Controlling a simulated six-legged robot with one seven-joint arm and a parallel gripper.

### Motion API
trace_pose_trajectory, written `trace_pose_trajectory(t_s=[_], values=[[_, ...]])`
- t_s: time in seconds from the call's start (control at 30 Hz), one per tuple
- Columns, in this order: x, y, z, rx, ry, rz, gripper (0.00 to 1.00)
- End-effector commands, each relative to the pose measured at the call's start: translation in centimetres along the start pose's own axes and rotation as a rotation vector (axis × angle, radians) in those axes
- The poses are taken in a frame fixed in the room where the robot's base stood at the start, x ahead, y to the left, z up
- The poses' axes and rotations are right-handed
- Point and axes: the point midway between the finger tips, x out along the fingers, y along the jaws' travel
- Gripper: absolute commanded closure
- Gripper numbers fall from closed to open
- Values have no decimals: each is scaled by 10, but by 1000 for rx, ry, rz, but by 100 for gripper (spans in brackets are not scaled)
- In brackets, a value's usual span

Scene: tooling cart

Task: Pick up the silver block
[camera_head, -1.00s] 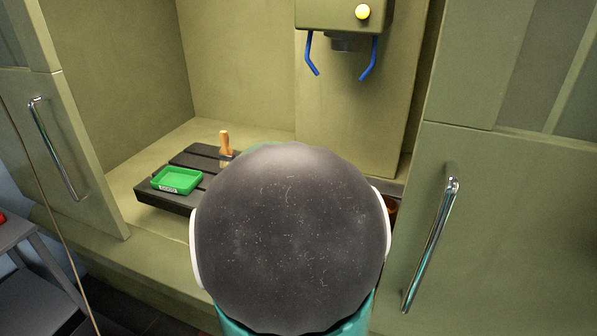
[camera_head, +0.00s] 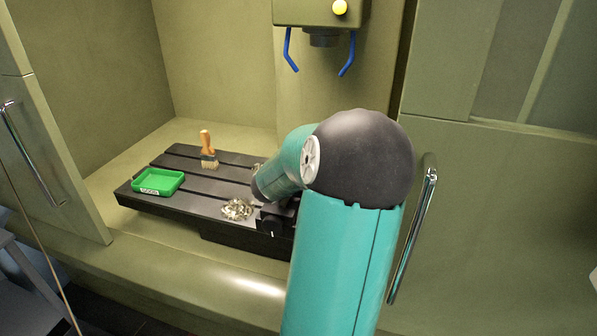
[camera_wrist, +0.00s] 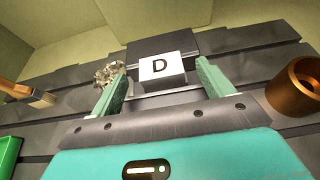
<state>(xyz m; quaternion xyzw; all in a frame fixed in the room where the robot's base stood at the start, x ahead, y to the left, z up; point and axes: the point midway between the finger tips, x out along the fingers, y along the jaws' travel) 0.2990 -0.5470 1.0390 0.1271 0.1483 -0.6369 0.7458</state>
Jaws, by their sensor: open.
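In the wrist view, a block with a pale face marked with a black "D" (camera_wrist: 162,68) sits against a dark block-like jaw (camera_wrist: 160,45) on the slotted table. It is the only block I see that could be the silver block; its sides hardly show. My gripper (camera_wrist: 161,86) is open, with one green finger to the left and one to the right of this block. Gaps show between the fingers and the block, and nothing is held. In the head view my arm covers the gripper and the block.
The slotted dark table (camera_head: 190,198) carries a green tray (camera_head: 158,190), an orange-handled brush (camera_head: 208,150) and a pile of metal shavings (camera_head: 237,209), close to my left finger in the wrist view. A copper-coloured hollow cylinder (camera_wrist: 292,87) stands right. A machine head (camera_head: 318,12) with blue nozzles hangs above.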

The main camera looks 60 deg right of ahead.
Motion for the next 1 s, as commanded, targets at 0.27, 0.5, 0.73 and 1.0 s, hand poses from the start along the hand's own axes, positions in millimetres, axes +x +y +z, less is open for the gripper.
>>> trace_pose_trajectory(t_s=[0.27,0.5,0.73,1.0], values=[[30,0,-3,1,2,0,20],[32,0,-2,-1,-1,-1,20],[32,0,-2,0,0,-1,55],[32,0,-2,0,-1,-1,75]])
